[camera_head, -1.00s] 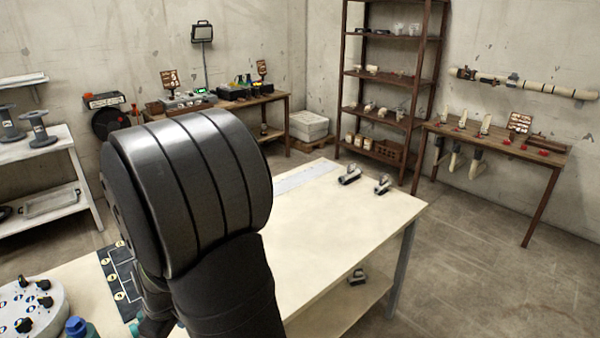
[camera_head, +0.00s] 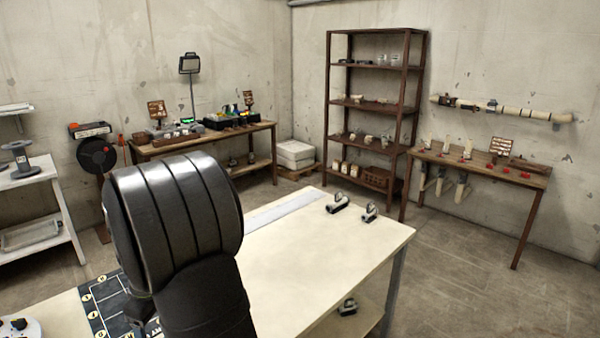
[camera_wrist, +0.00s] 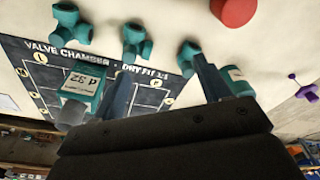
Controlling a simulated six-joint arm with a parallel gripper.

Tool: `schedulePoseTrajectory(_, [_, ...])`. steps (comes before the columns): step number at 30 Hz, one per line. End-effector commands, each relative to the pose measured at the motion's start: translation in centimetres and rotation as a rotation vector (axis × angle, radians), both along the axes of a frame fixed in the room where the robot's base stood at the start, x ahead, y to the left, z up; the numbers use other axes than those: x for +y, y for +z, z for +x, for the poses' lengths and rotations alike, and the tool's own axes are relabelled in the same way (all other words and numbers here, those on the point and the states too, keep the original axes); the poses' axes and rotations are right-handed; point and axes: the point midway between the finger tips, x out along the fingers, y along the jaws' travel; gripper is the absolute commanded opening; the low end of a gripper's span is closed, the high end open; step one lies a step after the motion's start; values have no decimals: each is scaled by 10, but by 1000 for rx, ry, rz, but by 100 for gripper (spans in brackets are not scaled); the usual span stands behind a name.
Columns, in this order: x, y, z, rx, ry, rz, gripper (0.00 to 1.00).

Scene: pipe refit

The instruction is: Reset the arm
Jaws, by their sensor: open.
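My arm's dark rounded links fill the lower left of the head view and hide my gripper there. In the wrist view my gripper (camera_wrist: 165,78) is open, its two fingers apart, with nothing seen between them but the mat and tabletop beyond. A black printed mat (camera_wrist: 47,53) lies below, marked "Valve Chamber"; it also shows beside my arm in the head view (camera_head: 103,306). A teal labelled part (camera_wrist: 84,82) shows left of the left finger. Teal fittings (camera_wrist: 136,42) lie along the mat's edge, some close to the fingers. Another teal piece (camera_wrist: 236,82) shows beside the right finger.
The pale worktable (camera_head: 310,255) is largely clear on its right, with two small metal-and-black parts (camera_head: 338,203) at its far edge. A red round object (camera_wrist: 233,10) lies beyond the fittings. A brown shelf (camera_head: 328,110) and side benches (camera_head: 480,168) stand by the walls.

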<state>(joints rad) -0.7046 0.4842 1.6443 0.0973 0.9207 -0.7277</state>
Motion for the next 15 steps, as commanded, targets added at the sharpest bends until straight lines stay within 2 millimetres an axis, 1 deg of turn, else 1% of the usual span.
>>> schedulePoseTrajectory(1, [8,0,6,0,1,0,70])
schedulePoseTrajectory(3, [18,0,14,0,0,1,70])
schedulePoseTrajectory(15, [73,-1,55,1,1,0,70])
